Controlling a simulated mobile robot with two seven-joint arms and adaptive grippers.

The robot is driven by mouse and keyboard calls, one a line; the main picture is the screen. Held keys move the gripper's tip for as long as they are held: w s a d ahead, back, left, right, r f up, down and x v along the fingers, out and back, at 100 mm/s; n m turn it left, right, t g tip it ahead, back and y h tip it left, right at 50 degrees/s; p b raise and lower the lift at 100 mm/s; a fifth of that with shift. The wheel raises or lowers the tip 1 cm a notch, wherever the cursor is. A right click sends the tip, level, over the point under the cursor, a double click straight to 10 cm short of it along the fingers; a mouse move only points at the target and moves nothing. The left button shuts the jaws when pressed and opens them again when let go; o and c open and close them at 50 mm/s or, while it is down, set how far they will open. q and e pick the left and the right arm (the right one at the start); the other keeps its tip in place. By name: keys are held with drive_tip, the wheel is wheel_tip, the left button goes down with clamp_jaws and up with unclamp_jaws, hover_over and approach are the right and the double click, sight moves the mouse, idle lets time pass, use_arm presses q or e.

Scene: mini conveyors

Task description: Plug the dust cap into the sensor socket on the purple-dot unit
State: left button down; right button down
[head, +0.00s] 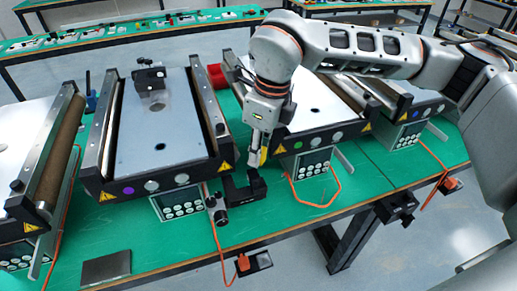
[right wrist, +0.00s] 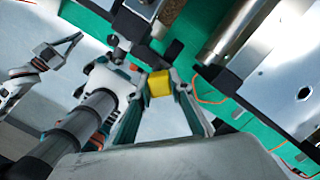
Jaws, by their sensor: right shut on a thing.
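The purple-dot unit is the conveyor (head: 165,140) at the left centre of the head view, with a purple dot (head: 128,190) on its front rail. My right gripper (head: 263,157) is shut on a yellow piece, which I take as the dust cap; it shows between the fingers in the right wrist view (right wrist: 158,88). The cap is above a black bracket (head: 245,188) at that unit's front right corner, and looks apart from it. I cannot make out the socket opening. A grey jointed part, perhaps my left gripper (right wrist: 62,50), shows small in the right wrist view.
A green-dot conveyor (head: 315,105) stands to the right, a blue-dot one (head: 410,100) beyond it. A black cylinder (head: 217,210) and orange cables (head: 318,204) are near the front edge. A dark flat plate (head: 106,268) lies front left. A red bin (head: 217,76) stands between conveyors.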

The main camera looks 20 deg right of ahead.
use_arm(q)
drive_tip(key=shift+w+f+b, duration=0.1)
drive_tip(key=shift+f+b, duration=0.1)
drive_tip(key=shift+b, duration=0.2)
use_arm(e)
drive_tip(key=shift+w, duration=0.1)
wheel_tip(320, 180, down, 2)
drive_tip(key=shift+b, duration=0.85)
drive_tip(key=shift+f+b, duration=0.65)
drive_tip(key=shift+f, duration=0.15)
drive_tip(key=shift+f+b, duration=0.3)
drive_tip(key=shift+f, duration=0.05)
drive_tip(key=shift+f+b, duration=0.55)
drive_tip(key=shift+f, duration=0.15)
use_arm(q)
drive_tip(key=shift+w+d+f+h, duration=0.2)
drive_tip(key=shift+d+f, duration=0.2)
drive_tip(key=shift+f, duration=0.35)
drive_tip(key=shift+w+d+f+h, duration=0.2)
drive_tip(key=shift+d+f, duration=0.2)
drive_tip(key=shift+f, duration=0.3)
drive_tip(key=shift+f+b, duration=0.35)
